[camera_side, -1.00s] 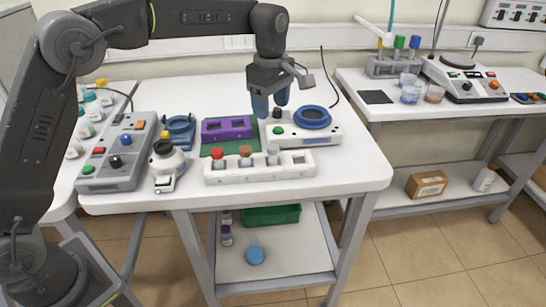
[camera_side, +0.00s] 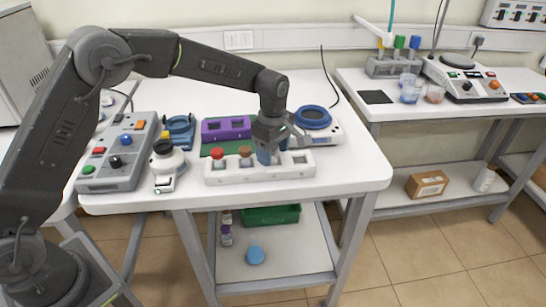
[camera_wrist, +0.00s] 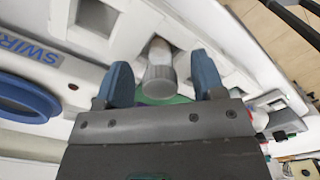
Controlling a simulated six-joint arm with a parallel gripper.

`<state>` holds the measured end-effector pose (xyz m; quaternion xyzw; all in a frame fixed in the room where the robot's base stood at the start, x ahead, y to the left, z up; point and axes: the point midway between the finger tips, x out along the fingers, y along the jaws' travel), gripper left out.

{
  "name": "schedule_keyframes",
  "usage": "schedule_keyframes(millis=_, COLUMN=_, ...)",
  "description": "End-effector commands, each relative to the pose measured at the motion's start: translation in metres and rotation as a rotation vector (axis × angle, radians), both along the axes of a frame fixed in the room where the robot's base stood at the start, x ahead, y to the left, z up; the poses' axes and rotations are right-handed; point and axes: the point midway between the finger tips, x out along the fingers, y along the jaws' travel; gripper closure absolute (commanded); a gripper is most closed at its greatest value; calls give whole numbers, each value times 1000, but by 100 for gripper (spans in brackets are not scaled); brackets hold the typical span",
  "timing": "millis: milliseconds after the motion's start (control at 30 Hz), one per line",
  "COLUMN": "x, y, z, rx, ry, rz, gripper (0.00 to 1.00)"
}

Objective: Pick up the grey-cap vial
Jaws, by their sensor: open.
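The grey-cap vial (camera_wrist: 159,76) stands in a slot of the white rack (camera_side: 240,173). In the wrist view its cap shows between the two blue fingers of my gripper (camera_wrist: 160,63), with a gap on either side. In the side view my gripper (camera_side: 272,153) is low over the right half of the rack and hides the vial. My gripper is open and holds nothing. I cannot tell exactly how far the fingertips reach down beside the vial.
A red-cap vial (camera_side: 217,154) and a brown-cap vial (camera_side: 245,151) stand left of my gripper in the rack. A purple rack (camera_side: 226,120) and a device with a blue ring (camera_side: 313,117) stand behind. A grey button panel (camera_side: 118,160) is at left.

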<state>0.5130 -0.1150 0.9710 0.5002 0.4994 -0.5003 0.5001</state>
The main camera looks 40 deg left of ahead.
Motion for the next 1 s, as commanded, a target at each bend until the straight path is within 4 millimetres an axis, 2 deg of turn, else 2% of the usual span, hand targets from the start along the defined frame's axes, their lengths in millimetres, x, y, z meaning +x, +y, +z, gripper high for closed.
schedule_keyframes(millis=100, x=0, y=0, z=-8, rx=-1, ry=1, rz=0, gripper=37)
schedule_keyframes(millis=333, x=0, y=0, z=-9, rx=-1, ry=0, rz=0, gripper=38)
schedule_keyframes(millis=867, x=0, y=0, z=-8, rx=-1, ry=-1, rz=0, gripper=89)
schedule_keyframes(millis=1000, x=0, y=0, z=-8, rx=-1, ry=-1, rz=0, gripper=91)
